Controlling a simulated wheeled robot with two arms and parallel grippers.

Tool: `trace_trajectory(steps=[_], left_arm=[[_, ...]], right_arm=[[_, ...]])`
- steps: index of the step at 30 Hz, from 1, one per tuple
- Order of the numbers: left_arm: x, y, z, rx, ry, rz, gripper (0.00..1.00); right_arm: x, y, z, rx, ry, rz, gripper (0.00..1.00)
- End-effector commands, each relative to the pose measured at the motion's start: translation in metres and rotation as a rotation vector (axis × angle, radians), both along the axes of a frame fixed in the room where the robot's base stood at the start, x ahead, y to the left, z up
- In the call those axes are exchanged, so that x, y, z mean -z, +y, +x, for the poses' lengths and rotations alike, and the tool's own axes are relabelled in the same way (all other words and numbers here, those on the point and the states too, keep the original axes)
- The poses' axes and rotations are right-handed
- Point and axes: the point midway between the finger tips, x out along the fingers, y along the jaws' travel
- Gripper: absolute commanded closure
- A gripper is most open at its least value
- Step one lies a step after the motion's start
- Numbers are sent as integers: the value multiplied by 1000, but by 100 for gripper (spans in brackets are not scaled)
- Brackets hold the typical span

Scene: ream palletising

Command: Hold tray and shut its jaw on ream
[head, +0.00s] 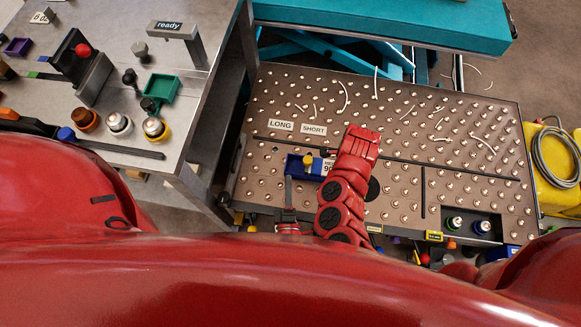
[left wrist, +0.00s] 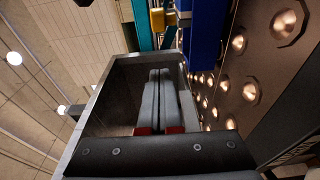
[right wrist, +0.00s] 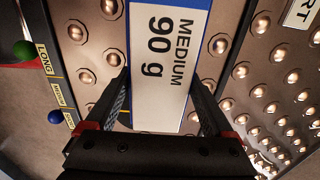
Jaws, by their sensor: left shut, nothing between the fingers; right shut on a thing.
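The ream, blue with a white label reading "MEDIUM 90 g" (right wrist: 165,65), lies between the fingers of my right gripper (right wrist: 165,110) in the right wrist view. That gripper is shut on it. In the head view the ream's blue body and label (head: 328,168) show at the front left of the studded table, partly behind my red right arm. My left gripper (head: 289,183) is shut and empty, just left of the ream. In the left wrist view its fingers (left wrist: 163,75) are together in front of a grey-walled opening. I cannot tell which thing is the hold tray.
The studded table (head: 410,130) has LONG and SHORT labels (head: 297,127) and loose white strips. A dark recess (head: 493,236) at its front right holds round-topped things. A steel bench (head: 205,120) stands left, a teal lift (head: 400,22) behind, a yellow case (head: 548,190) right.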

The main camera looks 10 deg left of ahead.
Motion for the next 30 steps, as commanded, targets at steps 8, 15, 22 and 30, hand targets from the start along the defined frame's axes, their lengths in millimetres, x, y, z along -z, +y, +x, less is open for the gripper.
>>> trace_trajectory(steps=[8, 15, 22, 30], left_arm=[[0, -4, -23, -1, -1, 0, 100], [-1, -4, -23, -1, -2, -1, 100], [-1, -4, -23, -1, -2, -1, 100], [-1, -4, -23, -1, -2, -1, 100]], right_arm=[[0, 0, 0, 0, 0, 0, 80], [0, 0, 0, 0, 0, 0, 9], [0, 0, 0, 0, 0, 0, 0], [-18, 0, 1, -3, -2, -2, 0]])
